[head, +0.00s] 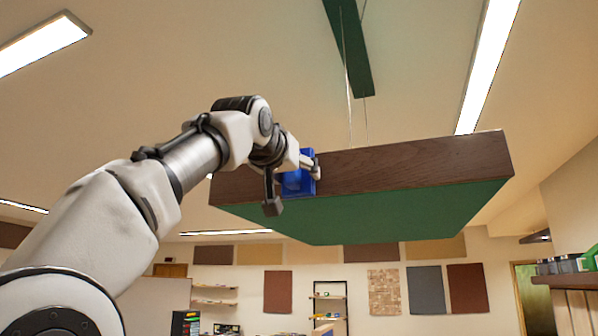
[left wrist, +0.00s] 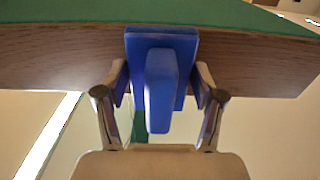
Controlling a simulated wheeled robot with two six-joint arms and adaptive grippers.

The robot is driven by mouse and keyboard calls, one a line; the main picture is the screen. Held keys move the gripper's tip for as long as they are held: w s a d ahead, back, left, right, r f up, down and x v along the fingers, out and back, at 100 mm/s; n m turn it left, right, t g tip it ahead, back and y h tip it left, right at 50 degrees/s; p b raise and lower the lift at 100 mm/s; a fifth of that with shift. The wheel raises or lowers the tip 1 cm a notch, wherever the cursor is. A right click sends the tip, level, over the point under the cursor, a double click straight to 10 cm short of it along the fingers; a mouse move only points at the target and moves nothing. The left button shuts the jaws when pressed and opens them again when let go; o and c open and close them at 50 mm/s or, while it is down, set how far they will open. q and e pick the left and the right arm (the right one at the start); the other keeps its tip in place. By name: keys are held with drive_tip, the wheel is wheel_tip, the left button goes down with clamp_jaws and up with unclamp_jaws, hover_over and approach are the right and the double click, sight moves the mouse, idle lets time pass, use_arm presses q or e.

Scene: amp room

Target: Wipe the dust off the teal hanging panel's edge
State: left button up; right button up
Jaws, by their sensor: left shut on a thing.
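The hanging panel (head: 400,210) has a teal-green underside and a dark brown wood-look edge (head: 415,165), and hangs on thin wires. The edge also runs across the left wrist view (left wrist: 60,58). My left gripper (head: 295,185) is shut on a blue wiping block (head: 306,160) by its raised handle. In the left wrist view the block (left wrist: 160,85) sits between the two fingers, its flat face against or very close to the brown edge. I cannot make out any dust on the edge. My right gripper is not in view.
A second green panel (head: 350,50) hangs higher, behind this one. Ceiling lights (head: 488,65) run along the ceiling. A shelf with small items (head: 565,270) is at the right, and wall panels (head: 425,290) are far back. The air below the panel is clear.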

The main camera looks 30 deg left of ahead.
use_arm(q)
drive_tip(key=shift+f, duration=0.1)
drive_tip(key=shift+s+d+f+b, duration=0.1)
drive_tip(key=shift+s+b, duration=0.15)
drive_tip(key=shift+b, duration=0.15)
drive_tip(key=b+v, duration=0.2)
drive_tip(key=v, duration=0.3)
drive_tip(key=shift+b, duration=0.35)
drive_tip(key=b+v, duration=0.1)
drive_tip(key=v, duration=0.2)
drive_tip(key=shift+s, duration=0.1)
